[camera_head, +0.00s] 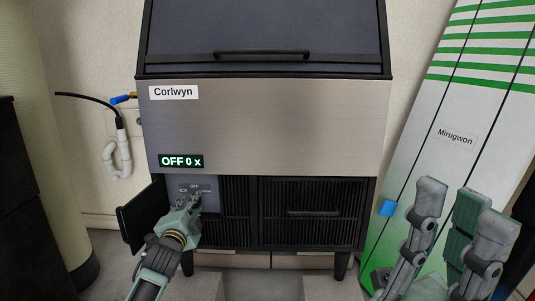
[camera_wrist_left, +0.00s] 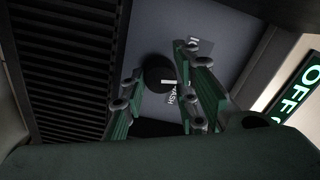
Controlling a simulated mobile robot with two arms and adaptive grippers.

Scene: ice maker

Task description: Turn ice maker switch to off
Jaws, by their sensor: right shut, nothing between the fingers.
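The ice maker (camera_head: 265,125) stands in the middle of the head view, and its lit display (camera_head: 181,161) reads "OFF 0 x". The switch, a dark round knob (camera_wrist_left: 157,70) with a pale mark, shows on the grey panel in the left wrist view, near a "WASH" label. My left gripper (camera_head: 192,201) is at this panel and hides most of the knob in the head view. In the wrist view its fingers (camera_wrist_left: 160,88) are apart, one on each side of the knob; contact cannot be told. My right gripper (camera_head: 455,215) is shut and empty at the lower right.
A small dark door (camera_head: 142,215) hangs open left of the switch panel. Black vent grilles (camera_head: 312,212) fill the lower front to the right. A white and green board (camera_head: 455,130) leans at the right, behind my right gripper. A pipe and hose (camera_head: 112,150) are at the left.

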